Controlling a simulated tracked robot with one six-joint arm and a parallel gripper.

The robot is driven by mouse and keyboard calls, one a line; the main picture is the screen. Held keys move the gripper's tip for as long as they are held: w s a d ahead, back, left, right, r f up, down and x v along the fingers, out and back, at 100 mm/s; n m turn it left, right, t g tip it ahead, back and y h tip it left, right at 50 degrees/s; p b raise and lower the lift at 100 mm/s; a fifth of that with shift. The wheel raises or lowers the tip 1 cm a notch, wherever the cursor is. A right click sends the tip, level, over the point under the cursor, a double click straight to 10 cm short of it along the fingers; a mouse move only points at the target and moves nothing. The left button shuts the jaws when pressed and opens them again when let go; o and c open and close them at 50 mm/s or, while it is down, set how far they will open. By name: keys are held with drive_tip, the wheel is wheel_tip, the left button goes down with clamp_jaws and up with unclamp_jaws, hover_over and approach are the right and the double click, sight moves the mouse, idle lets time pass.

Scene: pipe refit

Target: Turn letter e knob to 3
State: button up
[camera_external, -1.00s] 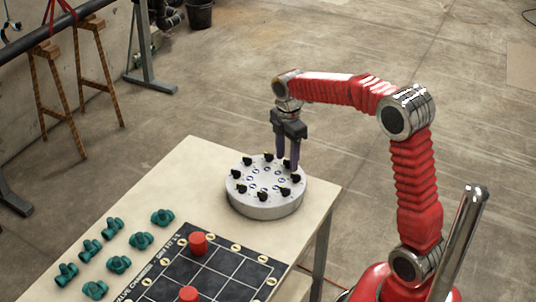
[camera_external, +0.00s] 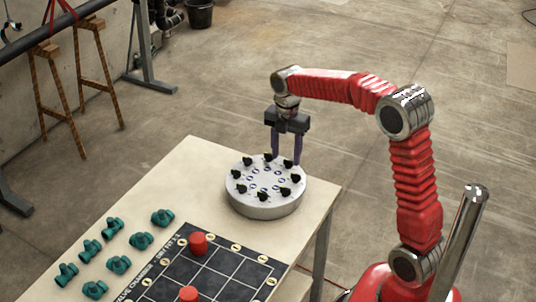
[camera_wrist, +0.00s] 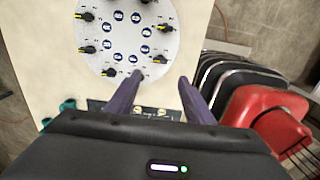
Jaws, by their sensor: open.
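A round grey-white dial plate (camera_external: 262,207) with several black knobs in a ring stands on the table. In the wrist view the plate (camera_wrist: 126,33) shows black knobs with yellow marks around blue labels. The letters are too small to read, so I cannot tell which knob is e. My gripper (camera_external: 286,163) points down over the far right rim of the plate, its two purple fingers spread apart and empty. In the wrist view the fingers (camera_wrist: 160,78) are apart, with a knob (camera_wrist: 136,74) near the left fingertip. I cannot tell whether they touch.
Several teal valves (camera_external: 141,240) lie on the table's left. A black grid board (camera_external: 232,273) with red cylinders (camera_external: 197,243) lies in front of the plate. The light table (camera_external: 187,160) is clear behind and left of the plate.

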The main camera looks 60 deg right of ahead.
sight(285, 187)
wheel_tip(285, 187, down, 13)
drive_tip(key=shift+f, duration=0.1)
idle(0.5)
drive_tip(key=shift+c, duration=0.5)
drive_tip(key=c, duration=0.9)
drive_tip(key=shift+c, duration=0.2)
